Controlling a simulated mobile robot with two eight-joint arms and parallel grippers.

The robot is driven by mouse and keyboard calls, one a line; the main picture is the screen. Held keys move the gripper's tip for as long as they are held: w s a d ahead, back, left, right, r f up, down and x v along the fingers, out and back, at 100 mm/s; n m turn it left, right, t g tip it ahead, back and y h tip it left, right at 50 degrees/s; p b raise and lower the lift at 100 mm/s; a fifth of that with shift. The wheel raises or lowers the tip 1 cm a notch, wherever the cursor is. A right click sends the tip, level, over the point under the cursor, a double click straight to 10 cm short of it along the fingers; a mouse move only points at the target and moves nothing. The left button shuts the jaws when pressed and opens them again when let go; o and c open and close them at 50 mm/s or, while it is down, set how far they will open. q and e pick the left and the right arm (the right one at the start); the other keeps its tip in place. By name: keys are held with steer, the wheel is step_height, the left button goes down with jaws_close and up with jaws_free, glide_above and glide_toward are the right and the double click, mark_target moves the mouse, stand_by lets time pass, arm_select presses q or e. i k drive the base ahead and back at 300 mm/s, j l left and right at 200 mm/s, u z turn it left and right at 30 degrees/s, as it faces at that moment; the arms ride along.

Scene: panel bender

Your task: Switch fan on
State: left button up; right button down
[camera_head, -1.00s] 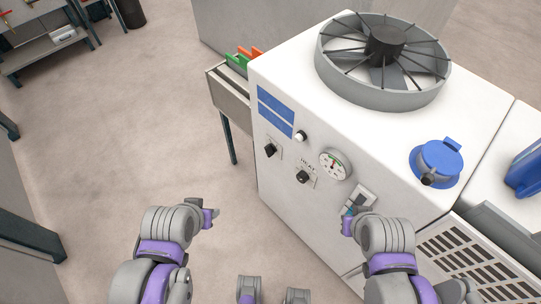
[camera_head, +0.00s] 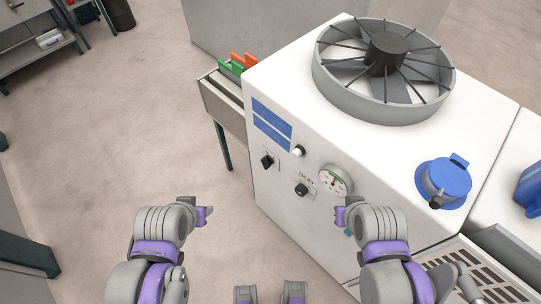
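A large grey fan (camera_head: 384,70) with a dark hub sits on top of the white machine (camera_head: 290,78). The machine's front panel has a black rotary switch (camera_head: 267,161), a second black knob (camera_head: 301,189) below a label, a white button (camera_head: 299,151) and a round gauge (camera_head: 334,181). My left gripper (camera_head: 205,215) is in front of the panel, to the left of the switches and apart from them. My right gripper (camera_head: 341,217) is below the gauge and hides part of the panel. Neither gripper's finger opening can be made out.
A blue cap (camera_head: 443,181) sits on the machine's top at the right. A grey side tray (camera_head: 222,99) with green and orange items stands on the machine's left. A vent grille (camera_head: 472,275) is at lower right. The floor (camera_head: 110,130) at left is clear.

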mark_target(266, 161)
steer(key=j+z, duration=0.2)
steer(key=j, duration=0.5)
steer(key=k+j+z, duration=0.15)
steer(key=j, duration=0.5)
